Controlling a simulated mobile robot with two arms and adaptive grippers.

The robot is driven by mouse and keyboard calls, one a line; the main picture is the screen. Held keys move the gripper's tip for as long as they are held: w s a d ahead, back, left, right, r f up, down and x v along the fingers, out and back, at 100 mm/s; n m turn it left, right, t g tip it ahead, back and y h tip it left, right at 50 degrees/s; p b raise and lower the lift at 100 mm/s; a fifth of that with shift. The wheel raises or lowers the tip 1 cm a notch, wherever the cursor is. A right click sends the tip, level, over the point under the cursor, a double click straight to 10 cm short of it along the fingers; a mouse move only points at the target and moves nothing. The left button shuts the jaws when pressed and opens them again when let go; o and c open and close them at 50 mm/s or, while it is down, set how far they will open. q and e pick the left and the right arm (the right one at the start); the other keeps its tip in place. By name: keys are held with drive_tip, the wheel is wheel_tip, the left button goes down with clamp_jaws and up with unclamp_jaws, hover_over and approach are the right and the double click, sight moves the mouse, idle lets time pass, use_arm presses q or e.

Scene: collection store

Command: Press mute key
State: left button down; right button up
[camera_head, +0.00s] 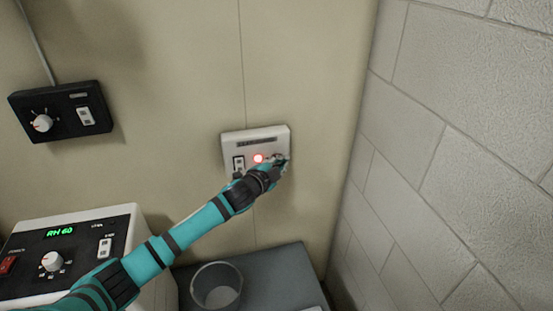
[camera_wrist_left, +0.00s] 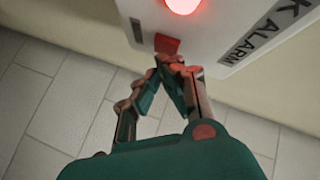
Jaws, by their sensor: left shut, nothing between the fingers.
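A white alarm panel (camera_head: 230,143) is mounted on the beige wall, with a lit round red lamp (camera_head: 258,158) in its middle. In the left wrist view the panel (camera_wrist_left: 226,32) shows the lamp (camera_wrist_left: 183,4), a label ending in "K ALARM" and a small red key (camera_wrist_left: 166,43). My left gripper (camera_head: 281,160) is at the right part of the panel, shut and empty. In the left wrist view its fingertips (camera_wrist_left: 171,62) meet right at the red key's near edge; I cannot tell whether they touch it. The head view hides the key behind the gripper. My right gripper is out of view.
A rocker switch (camera_head: 239,163) sits on the panel's left side. A black control box (camera_head: 62,112) hangs further left. A console reading "RH 60" (camera_head: 105,223) and a grey bin (camera_head: 216,286) stand below. A white block wall (camera_head: 460,130) closes the right side.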

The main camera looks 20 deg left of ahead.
use_arm(q)
drive_tip(key=shift+w+a, duration=0.25)
drive_tip(key=shift+w, duration=0.15)
idle(0.4)
idle(0.4)
drive_tip(key=shift+s+d+p, duration=0.45)
drive_tip(key=shift+s, duration=0.3)
drive_tip(key=shift+s+d+p, duration=0.4)
drive_tip(key=shift+s+d, duration=0.3)
drive_tip(key=shift+s, duration=0.35)
drive_tip(key=shift+s+d+p, duration=0.4)
drive_tip(key=shift+s+d, duration=0.3)
drive_tip(key=shift+s, duration=0.3)
